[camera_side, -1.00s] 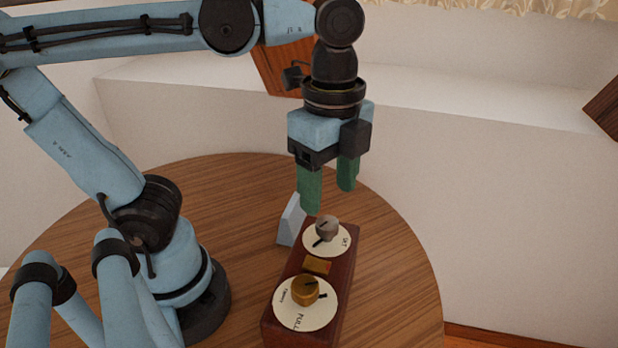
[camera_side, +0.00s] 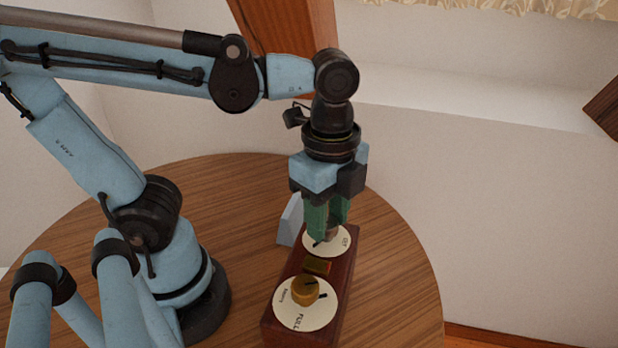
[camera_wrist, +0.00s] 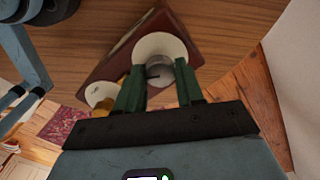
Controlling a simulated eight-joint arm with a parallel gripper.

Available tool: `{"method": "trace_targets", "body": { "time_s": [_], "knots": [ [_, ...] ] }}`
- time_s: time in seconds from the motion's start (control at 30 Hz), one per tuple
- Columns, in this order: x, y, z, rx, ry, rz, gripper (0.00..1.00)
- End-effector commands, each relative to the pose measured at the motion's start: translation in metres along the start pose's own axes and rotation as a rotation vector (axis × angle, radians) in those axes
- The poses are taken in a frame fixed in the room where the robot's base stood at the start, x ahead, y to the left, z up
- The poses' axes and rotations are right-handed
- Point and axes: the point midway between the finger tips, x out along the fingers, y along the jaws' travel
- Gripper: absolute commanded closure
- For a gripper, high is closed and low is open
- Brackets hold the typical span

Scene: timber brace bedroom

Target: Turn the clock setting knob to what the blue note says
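A dark red-brown wooden box (camera_side: 345,283) on the round table carries two knobs on cream dials. The far knob is grey (camera_wrist: 158,72), on the far dial (camera_side: 344,235); the near knob is brass (camera_side: 305,291), on the near dial (camera_side: 300,317). Both have dark pointers. I cannot tell from the small lettering which is the clock setting knob. My gripper (camera_side: 329,236) is lowered over the grey knob, its green fingers closed in on both sides of it, mostly hiding it from the side. A pale blue note card (camera_side: 289,221) stands beside the box; its writing is not visible.
A small brass plate (camera_side: 318,265) lies between the dials. The wooden table top (camera_side: 396,270) is clear to the right of the box. My arm's base stands to the left. A white wall is behind.

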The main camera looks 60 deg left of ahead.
Motion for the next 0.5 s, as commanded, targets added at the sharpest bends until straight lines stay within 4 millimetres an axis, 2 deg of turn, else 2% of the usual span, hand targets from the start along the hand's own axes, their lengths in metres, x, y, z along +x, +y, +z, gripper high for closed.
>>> {"method": "trace_targets", "body": {
  "time_s": [0.03,0.2,0.5],
  "knots": [
    [-0.0001,0.0,0.0,0.0,0.0,0.0,0.71],
    [-0.0002,0.0,0.0,0.0,0.0,0.0,0.95],
    [-0.0002,0.0,-0.0001,-0.042,0.0,0.0,0.95]
  ]
}}
